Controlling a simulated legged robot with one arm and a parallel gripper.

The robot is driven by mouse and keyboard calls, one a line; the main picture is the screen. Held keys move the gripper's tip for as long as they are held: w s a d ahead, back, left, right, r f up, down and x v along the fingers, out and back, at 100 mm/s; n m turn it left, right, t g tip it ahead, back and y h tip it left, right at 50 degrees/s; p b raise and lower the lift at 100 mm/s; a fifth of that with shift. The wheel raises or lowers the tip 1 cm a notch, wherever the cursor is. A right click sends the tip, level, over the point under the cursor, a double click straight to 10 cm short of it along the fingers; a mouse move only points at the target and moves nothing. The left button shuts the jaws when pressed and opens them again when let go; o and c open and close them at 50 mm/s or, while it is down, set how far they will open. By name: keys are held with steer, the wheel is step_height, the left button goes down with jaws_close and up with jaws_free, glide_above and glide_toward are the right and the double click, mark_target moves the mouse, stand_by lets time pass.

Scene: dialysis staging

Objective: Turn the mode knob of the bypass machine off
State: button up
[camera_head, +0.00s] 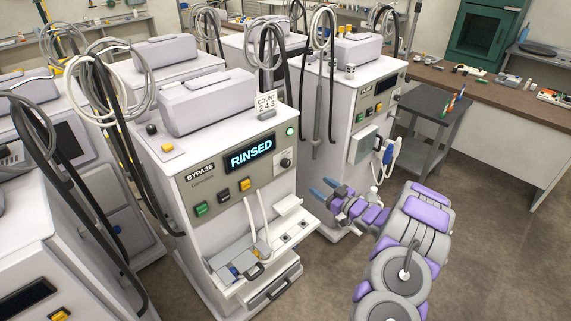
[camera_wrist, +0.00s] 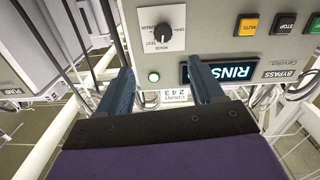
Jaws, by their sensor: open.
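The bypass machine (camera_head: 215,230) is a white cabinet with a grey front panel labelled BYPASS. The mode knob (camera_head: 286,162) is a small dark dial on a white plate at the panel's right. In the wrist view, which is upside down, the knob (camera_wrist: 162,33) is near the top, with small labels around it; I cannot tell its setting surely. My gripper (camera_head: 322,188) is open and empty, to the right of the knob and apart from it. Its two blue fingers (camera_wrist: 159,66) show below the knob in the wrist view.
Green, black and yellow buttons (camera_head: 244,185) sit left of the knob, and a green light (camera_head: 290,131) above it. White tubes (camera_head: 258,222) hang over the lower shelf. A COUNT 243 card (camera_head: 266,104) stands on top. Another machine (camera_head: 365,95) stands close at the right.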

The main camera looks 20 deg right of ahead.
mark_target(288, 165)
steer(key=b+x, duration=0.2)
steer(key=x, duration=1.4)
steer(key=shift+a, duration=0.25)
steer(key=shift+w+a, duration=0.2)
steer(key=shift+w, duration=0.35)
steer(key=shift+c, duration=0.3)
steer(key=shift+r, duration=0.1)
steer(key=c, duration=1)
